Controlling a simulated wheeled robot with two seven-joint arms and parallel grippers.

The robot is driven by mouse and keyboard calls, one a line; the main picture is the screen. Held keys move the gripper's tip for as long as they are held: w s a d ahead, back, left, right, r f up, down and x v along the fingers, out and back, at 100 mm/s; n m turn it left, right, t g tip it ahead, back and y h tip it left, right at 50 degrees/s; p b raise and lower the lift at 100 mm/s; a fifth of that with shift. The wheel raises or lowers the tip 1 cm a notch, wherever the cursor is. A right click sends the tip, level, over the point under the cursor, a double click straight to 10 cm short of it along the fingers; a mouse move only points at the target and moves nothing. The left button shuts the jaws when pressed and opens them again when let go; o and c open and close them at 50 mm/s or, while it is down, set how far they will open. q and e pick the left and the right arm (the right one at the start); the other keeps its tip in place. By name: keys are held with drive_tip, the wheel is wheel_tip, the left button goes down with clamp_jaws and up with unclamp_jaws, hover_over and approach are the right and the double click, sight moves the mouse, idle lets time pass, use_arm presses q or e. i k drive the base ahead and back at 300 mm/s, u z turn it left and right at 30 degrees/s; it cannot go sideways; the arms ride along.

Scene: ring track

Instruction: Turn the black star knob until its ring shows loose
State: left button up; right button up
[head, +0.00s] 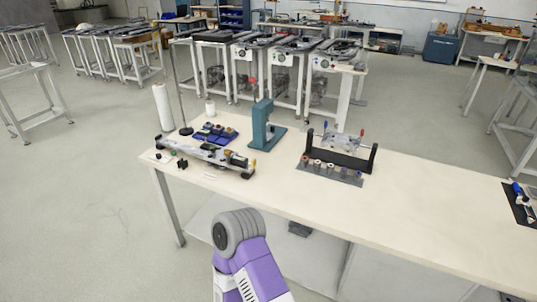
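I cannot pick out the black star knob or its ring for certain at this size. A long grey and black device (207,154) lies at the left end of the table. A small dark piece (182,163) sits near its front side; its shape is too small to read. A black frame with two uprights (338,157) stands further right, with a clear-looking plate and red and blue tips on it. A purple arm link with a grey round joint of mine rises at the bottom middle, in front of the table. Neither gripper is in view.
The pale table (420,205) is clear in its middle right. A teal press (265,128) stands between the device and the frame. A blue tray (214,133), a white roll (163,107) and a dark stand base (186,131) are behind. A black mat (522,205) lies far right.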

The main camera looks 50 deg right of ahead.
sight(213, 149)
drive_tip(key=z, duration=1.35)
